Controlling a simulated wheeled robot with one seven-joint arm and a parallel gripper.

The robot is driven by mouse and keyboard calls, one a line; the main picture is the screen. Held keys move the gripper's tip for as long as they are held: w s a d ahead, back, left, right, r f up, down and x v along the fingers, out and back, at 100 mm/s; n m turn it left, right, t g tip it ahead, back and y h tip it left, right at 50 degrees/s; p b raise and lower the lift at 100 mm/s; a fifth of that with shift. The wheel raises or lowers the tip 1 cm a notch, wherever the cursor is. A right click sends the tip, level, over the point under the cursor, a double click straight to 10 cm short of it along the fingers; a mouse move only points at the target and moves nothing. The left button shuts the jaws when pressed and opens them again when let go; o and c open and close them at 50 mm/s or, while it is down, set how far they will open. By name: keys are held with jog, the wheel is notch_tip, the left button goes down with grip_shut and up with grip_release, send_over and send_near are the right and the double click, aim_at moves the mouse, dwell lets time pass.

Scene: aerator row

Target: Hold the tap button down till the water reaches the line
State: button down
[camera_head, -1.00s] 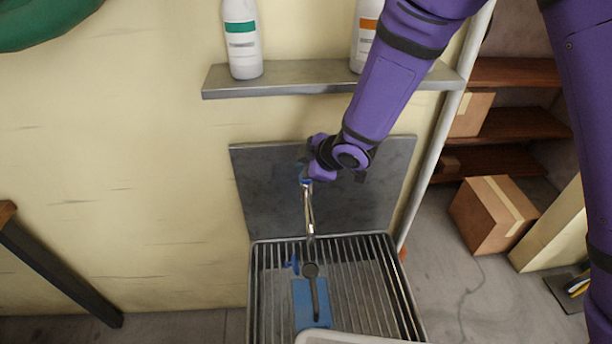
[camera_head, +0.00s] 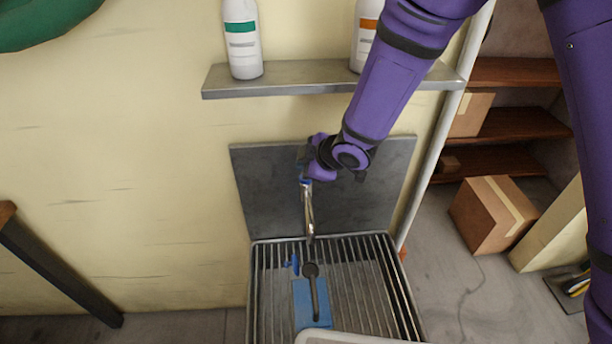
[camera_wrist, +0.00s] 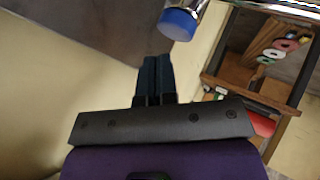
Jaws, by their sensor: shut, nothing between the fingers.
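A chrome tap (camera_head: 309,212) stands in front of a dark grey splash panel, above a slatted metal grate (camera_head: 384,275). Its blue button (camera_head: 305,181) shows just below my gripper (camera_head: 303,166) in the head view. In the wrist view the round blue button (camera_wrist: 178,24) sits at the end of a chrome part, just beyond and right of my fingertips (camera_wrist: 155,62). My fingers are shut and empty. The button and fingertips look apart there, but the depth between them is hard to judge. I make out no running water, water level or fill line.
A blue piece (camera_head: 312,303) with a dark long-handled object (camera_head: 313,285) lies on the grate. A shelf (camera_head: 300,82) with white bottles (camera_head: 242,40) is above the tap. A pole (camera_head: 435,150) and a cardboard box (camera_head: 492,214) are to the right.

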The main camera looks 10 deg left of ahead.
jog(key=shift+f, duration=0.1)
dwell(0.7)
jog(key=shift+f, duration=0.3)
jog(key=shift+f, duration=0.55)
dwell(6.3)
